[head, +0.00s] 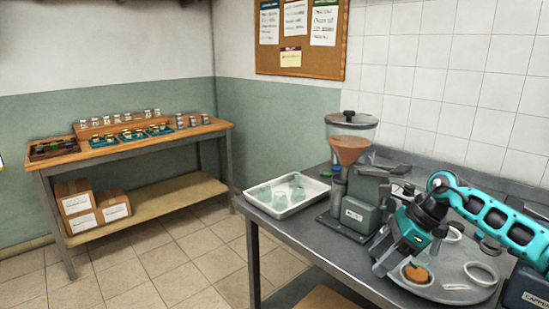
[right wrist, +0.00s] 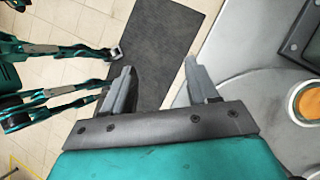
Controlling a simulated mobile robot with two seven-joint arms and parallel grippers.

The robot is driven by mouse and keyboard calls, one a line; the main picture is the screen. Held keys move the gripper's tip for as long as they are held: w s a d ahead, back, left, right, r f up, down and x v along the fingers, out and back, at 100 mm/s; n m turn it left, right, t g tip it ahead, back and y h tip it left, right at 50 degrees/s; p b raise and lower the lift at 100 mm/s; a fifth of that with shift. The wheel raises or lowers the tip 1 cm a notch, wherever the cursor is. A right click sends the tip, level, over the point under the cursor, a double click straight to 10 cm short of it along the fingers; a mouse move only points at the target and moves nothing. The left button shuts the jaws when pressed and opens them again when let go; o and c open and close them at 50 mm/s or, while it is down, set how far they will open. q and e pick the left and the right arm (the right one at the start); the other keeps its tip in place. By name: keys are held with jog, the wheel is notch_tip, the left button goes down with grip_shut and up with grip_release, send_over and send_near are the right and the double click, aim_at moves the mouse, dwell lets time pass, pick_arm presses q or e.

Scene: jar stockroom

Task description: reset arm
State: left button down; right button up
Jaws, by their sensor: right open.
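My right arm (head: 495,218) reaches in from the right over the steel counter in the head view. Its gripper (head: 383,262) hangs near the front edge of the counter, tilted down. In the right wrist view the two fingers (right wrist: 160,82) stand wide apart with nothing between them. Below them I see the counter edge, a dark floor mat (right wrist: 165,45) and tiled floor. Teal links of my own body (right wrist: 60,55) show at the left of that view. My left gripper is not seen in the head view.
A round metal plate (head: 462,292) with an orange-filled cup (head: 416,273) and a ring (head: 481,272) is close to the gripper. A hopper machine (head: 350,150) and a white tray (head: 258,204) stand farther left. A wooden table (head: 160,148) with jars stands at the far wall.

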jog(key=s+a+f+m+t+y, duration=0.1)
jog(key=s+a+m+y, duration=0.2)
jog(key=a, duration=0.4)
jog(key=s+a+f+m+t+y, duration=0.1)
jog(key=a+m+t+y, duration=0.1)
jog(key=a+m+y, duration=0.3)
jog(key=s+a+f+m+t+y, duration=0.1)
jog(key=s+a+m+y, duration=0.15)
jog(key=a, duration=0.55)
jog(key=s+d+f+n+t+h, duration=0.2)
jog(key=s+d+f+n+h, duration=0.2)
jog(key=n, duration=0.7)
jog(key=s+d+f+n+t+h, duration=0.2)
jog(key=s+d+f+n+h, duration=0.2)
jog(key=s+f+n, duration=0.4)
jog(key=s+d+f+n+t+h, duration=0.2)
jog(key=s+d+f+n+h, duration=0.2)
jog(key=n, duration=1.1)
notch_tip(320, 180, down, 3)
jog(key=s+h, duration=0.2)
jog(key=shift+s+r+n+h, duration=0.2)
jog(key=shift+s+n+h, duration=0.15)
